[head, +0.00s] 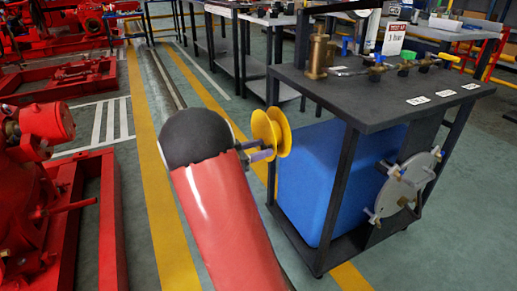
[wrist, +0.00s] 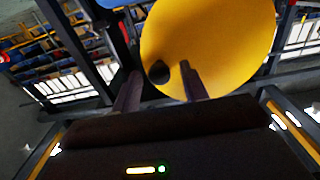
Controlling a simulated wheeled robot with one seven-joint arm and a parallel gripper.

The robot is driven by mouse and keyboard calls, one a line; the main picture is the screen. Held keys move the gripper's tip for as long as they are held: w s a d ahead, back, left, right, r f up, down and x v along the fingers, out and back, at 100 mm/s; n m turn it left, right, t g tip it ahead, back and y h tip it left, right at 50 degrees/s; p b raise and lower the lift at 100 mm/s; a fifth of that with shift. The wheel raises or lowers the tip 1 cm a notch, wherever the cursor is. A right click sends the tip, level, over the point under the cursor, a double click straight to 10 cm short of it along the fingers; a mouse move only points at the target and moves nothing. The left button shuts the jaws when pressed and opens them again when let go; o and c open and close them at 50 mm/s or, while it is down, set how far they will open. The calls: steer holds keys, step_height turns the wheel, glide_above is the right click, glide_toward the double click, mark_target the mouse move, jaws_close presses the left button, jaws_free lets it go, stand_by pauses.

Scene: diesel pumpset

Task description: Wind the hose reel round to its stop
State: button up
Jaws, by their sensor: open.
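The hose reel, a yellow two-flanged spool (head: 270,133), is at the left side of the dark cart. In the wrist view its yellow disc (wrist: 215,45) fills the upper middle. A small dark round knob (wrist: 158,73) shows against the disc's lower left edge. My gripper (head: 256,151) is close to the near side of the reel, partly hidden by my arm. In the wrist view my gripper (wrist: 160,85) is open, with the knob between its two fingers in the picture. I cannot tell whether either finger touches it.
The cart's dark top (head: 385,100) carries brass fittings and small coloured valves. A blue tank (head: 320,170) fills its frame, and a grey disc with handles (head: 408,185) is on its front. Red machinery (head: 40,190) stands at left. The floor between is clear.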

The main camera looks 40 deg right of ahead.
jaws_close()
steer(key=shift+r+n, duration=0.1)
steer(key=shift+n, duration=0.2)
